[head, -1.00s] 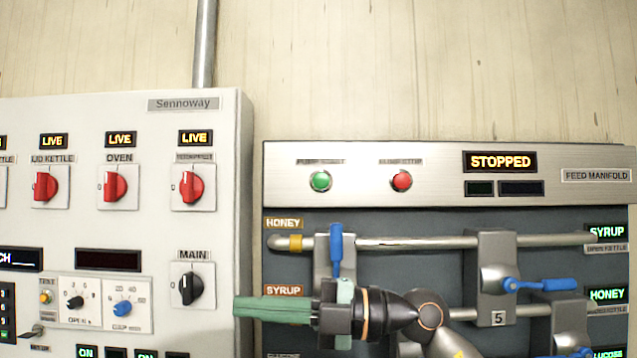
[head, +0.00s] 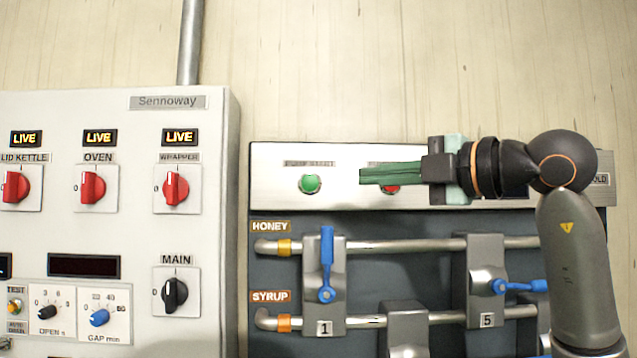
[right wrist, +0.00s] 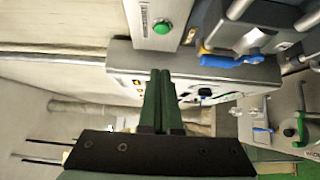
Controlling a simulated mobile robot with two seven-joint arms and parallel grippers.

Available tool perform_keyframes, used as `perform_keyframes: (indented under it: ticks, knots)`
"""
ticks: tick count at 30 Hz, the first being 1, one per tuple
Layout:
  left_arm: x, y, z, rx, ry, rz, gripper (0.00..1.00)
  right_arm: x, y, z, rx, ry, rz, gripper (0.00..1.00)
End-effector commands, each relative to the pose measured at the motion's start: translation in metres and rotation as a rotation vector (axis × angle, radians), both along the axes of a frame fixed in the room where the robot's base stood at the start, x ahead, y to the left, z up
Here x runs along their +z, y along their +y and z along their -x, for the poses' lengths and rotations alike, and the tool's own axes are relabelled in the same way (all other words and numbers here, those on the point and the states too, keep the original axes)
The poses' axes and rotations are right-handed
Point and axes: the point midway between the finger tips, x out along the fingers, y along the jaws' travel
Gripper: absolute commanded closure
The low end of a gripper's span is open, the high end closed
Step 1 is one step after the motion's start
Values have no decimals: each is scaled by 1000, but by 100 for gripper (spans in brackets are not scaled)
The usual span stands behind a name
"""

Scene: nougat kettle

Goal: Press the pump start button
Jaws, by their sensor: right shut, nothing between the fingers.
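The green pump start button (head: 310,184) sits on the silver strip at the top of the feed manifold panel, under a small label. It also shows in the right wrist view (right wrist: 163,27), beyond the fingertips. My right gripper (head: 362,176) is shut and empty. Its green fingers point left, with the tips a short way right of the green button and apart from it in the picture. The fingers partly cover the red button (head: 390,189). The fingers also show in the right wrist view (right wrist: 160,75). My left gripper is not in view.
Below the strip run pipes with valve blocks and blue handles (head: 327,262). A white control cabinet (head: 205,230) with red and black knobs stands out at the left. The wall above is bare.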

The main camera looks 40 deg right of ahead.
Motion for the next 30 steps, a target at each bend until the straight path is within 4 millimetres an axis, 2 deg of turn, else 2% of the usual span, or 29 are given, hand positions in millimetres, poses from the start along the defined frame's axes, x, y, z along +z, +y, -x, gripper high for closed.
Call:
perform_keyframes:
  ticks: [5, 10, 23, 30]
  knots:
    - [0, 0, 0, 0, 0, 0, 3, 0, 1, -1, 3, 1, 1, 100]
    - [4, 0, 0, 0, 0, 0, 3, 0, 5, -15, 6, 3, 1, 100]
    - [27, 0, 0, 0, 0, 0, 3, 2, 26, -100, 6, 4, 2, 100]
    - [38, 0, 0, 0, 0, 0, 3, 1, 7, -127, 4, 3, 1, 100]
